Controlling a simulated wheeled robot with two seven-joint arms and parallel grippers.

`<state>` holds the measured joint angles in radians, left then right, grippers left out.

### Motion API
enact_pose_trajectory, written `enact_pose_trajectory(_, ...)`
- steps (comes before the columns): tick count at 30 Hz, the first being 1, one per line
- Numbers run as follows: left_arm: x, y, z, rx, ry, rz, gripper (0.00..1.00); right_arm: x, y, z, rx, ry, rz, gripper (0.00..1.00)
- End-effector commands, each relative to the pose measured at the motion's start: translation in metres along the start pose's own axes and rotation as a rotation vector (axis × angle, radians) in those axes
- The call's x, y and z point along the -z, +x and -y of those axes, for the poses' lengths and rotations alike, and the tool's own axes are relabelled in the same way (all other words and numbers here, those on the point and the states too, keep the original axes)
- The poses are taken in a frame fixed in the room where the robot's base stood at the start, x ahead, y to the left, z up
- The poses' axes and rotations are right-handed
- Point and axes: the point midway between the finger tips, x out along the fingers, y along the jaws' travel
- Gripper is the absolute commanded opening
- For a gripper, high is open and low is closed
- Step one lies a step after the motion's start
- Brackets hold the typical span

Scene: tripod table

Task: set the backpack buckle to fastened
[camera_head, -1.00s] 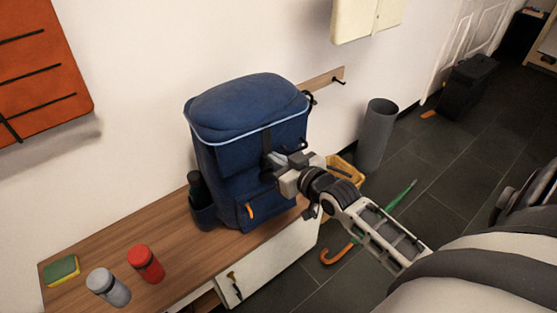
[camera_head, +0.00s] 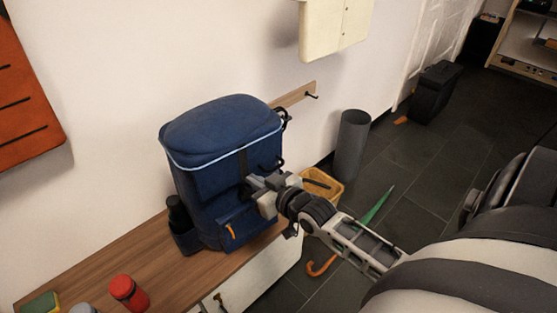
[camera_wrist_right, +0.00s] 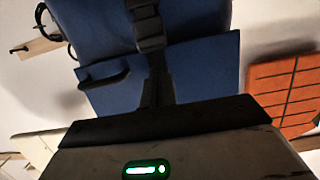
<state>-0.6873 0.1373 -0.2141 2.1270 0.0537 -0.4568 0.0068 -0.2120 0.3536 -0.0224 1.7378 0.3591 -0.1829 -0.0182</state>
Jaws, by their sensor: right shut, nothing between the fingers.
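The blue backpack (camera_head: 205,150) stands upright on the wooden bench top, with a light blue seam under its lid. A dark strap runs down its front. In the right wrist view, the black buckle (camera_wrist_right: 149,27) sits on this strap (camera_wrist_right: 158,85) against the blue fabric (camera_wrist_right: 205,75). I cannot tell whether its halves are latched. My right gripper (camera_head: 256,185) is shut and empty at the backpack's front, close to the strap. It hides the buckle area in the head view, and I cannot tell whether it touches. My left gripper is not in view.
The bench (camera_head: 120,265) holds a red bottle (camera_head: 128,292) and a sponge (camera_head: 40,303) at front left. A dark bottle (camera_head: 177,212) sits in the backpack's side pocket. A yellow basket (camera_head: 325,187), grey bin (camera_head: 352,145) and green umbrella (camera_head: 378,205) stand or lie right of the bench.

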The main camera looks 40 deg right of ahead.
Motion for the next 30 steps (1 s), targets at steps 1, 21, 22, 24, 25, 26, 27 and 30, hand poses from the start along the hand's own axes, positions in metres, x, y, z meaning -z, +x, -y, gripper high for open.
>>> enact_pose_trajectory(1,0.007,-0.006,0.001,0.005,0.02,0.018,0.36,0.02,-0.004,0.0,0.001,-0.001,-0.002,0.0)
enact_pose_trajectory(21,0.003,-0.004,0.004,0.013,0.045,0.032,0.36,0.019,-0.103,0.0,0.002,-0.001,-0.004,0.0)
enact_pose_trajectory(22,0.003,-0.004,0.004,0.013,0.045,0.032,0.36,0.019,-0.104,0.001,0.002,-0.001,-0.004,0.0)
enact_pose_trajectory(24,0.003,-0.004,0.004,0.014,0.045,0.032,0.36,0.019,-0.104,0.001,0.002,-0.001,-0.004,0.0)
enact_pose_trajectory(25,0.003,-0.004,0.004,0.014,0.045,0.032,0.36,0.019,-0.104,0.001,0.002,-0.001,-0.005,0.0)
enact_pose_trajectory(26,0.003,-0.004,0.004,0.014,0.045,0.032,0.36,0.019,-0.104,0.001,0.002,-0.001,-0.005,0.0)
enact_pose_trajectory(27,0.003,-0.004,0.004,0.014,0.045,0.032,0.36,0.019,-0.104,0.001,0.002,-0.001,-0.005,0.0)
enact_pose_trajectory(30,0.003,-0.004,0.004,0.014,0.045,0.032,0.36,0.019,-0.104,0.001,0.002,-0.001,-0.004,0.0)
